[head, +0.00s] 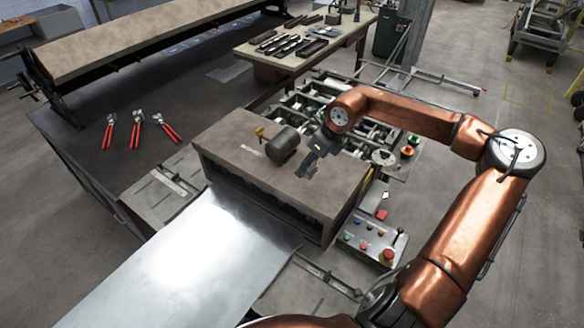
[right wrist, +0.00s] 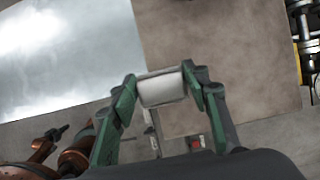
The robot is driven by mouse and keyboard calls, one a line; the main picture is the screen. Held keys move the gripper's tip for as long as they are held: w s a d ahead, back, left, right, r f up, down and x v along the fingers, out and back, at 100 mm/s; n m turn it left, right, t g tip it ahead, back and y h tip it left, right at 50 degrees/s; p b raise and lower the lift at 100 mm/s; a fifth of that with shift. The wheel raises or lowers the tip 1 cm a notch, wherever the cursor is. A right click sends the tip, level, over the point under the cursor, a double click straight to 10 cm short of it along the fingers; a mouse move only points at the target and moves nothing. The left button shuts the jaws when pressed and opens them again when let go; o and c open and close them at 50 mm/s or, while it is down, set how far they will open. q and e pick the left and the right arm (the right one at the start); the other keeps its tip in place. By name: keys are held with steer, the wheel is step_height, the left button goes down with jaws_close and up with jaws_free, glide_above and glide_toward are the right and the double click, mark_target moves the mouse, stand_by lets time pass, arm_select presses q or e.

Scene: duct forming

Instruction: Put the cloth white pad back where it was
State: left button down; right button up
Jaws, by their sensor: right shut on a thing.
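The white pad (right wrist: 162,88) is a small pale block in the right wrist view. The green-edged fingers of my right gripper (right wrist: 158,91) are shut on it from both sides. In the head view my right gripper (head: 308,165) is above the brown top of the machine (head: 225,137), just right of a dark cylinder (head: 283,146). The pad cannot be made out in the head view. Whether it touches the machine top cannot be told. My left gripper is not clearly visible in either view.
A shiny metal sheet (head: 190,262) lies in front of the machine. A button panel (head: 367,238) is at its right front. Several red-handled pliers (head: 137,130) lie on the dark table (head: 85,155) at left. Rollers (head: 300,105) are behind the machine.

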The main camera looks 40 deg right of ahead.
steer(key=shift+w+a+f, duration=0.1)
steer(key=shift+w+a, duration=0.05)
steer(key=shift+w, duration=0.3)
steer(key=w+d+f+p, duration=0.1)
steer(key=w+f+p, duration=0.15)
steer(key=w, duration=0.25)
steer(key=p, duration=0.2)
glide_toward(289, 173)
steer(key=shift+w+a+f, duration=0.4)
steer(key=shift+w+f, duration=0.35)
steer(key=shift+w, duration=0.1)
steer(key=shift+w+f, duration=0.25)
steer(key=shift+f, duration=0.1)
step_height(289, 173, down, 3)
steer(key=shift+w+f+p, duration=0.1)
steer(key=shift+p, duration=0.4)
steer(key=shift+d, duration=0.1)
